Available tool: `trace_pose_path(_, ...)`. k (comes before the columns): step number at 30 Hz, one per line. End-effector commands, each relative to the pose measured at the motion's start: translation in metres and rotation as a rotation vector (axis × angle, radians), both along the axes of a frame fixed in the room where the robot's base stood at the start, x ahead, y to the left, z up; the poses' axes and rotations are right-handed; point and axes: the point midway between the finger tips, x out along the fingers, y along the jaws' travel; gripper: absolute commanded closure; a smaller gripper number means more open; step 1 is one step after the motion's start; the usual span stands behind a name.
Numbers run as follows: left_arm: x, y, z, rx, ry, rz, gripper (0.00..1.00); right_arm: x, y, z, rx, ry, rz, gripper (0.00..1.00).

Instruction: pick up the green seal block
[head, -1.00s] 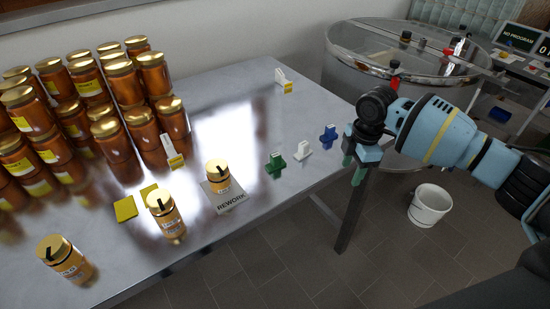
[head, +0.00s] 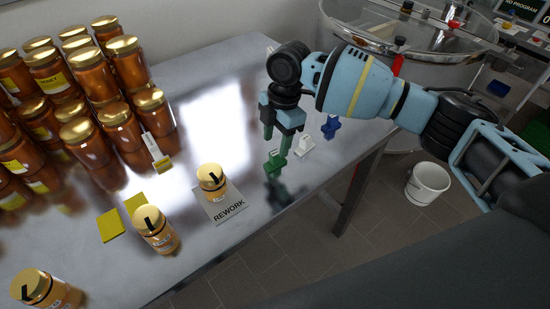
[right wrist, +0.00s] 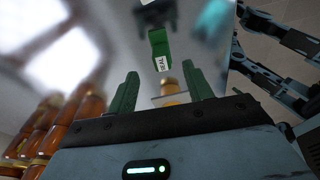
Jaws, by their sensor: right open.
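The green seal block (head: 274,161) stands on the metal table, beside a white block (head: 304,146) and a blue block (head: 331,127). My right gripper (head: 277,141) is open, pointing down just above and behind the green block in the head view. In the right wrist view the green block (right wrist: 159,46) shows a white label and lies ahead of the gap between my two green fingertips (right wrist: 162,84). Nothing is between the fingers. My left gripper is in no view.
Many honey jars (head: 92,70) stand at the left of the table. A jar sits on the grey REWORK mat (head: 229,209); other jars and yellow pads (head: 111,226) are left of it. A steel tank (head: 350,45) is behind the table, a white bucket (head: 427,182) on the floor.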

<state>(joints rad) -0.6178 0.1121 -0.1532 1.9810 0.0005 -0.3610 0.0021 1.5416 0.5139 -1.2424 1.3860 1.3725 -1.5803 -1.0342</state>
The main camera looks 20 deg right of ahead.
Motion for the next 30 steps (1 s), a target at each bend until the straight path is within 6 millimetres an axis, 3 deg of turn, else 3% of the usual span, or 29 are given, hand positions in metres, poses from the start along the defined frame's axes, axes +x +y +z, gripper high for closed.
trace_pose_path(7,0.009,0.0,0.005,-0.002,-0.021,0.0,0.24,-0.001,0.001,-0.01,0.0,0.0,0.0,0.49)
trace_pose_path(18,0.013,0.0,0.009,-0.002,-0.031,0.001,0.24,-0.006,0.004,-0.054,0.0,0.0,0.0,0.49)
trace_pose_path(26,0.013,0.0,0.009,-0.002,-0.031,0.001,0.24,-0.006,0.005,-0.056,0.0,-0.001,0.0,0.49)
trace_pose_path(30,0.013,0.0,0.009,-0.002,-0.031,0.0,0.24,-0.006,0.005,-0.056,0.0,-0.001,0.0,0.66)
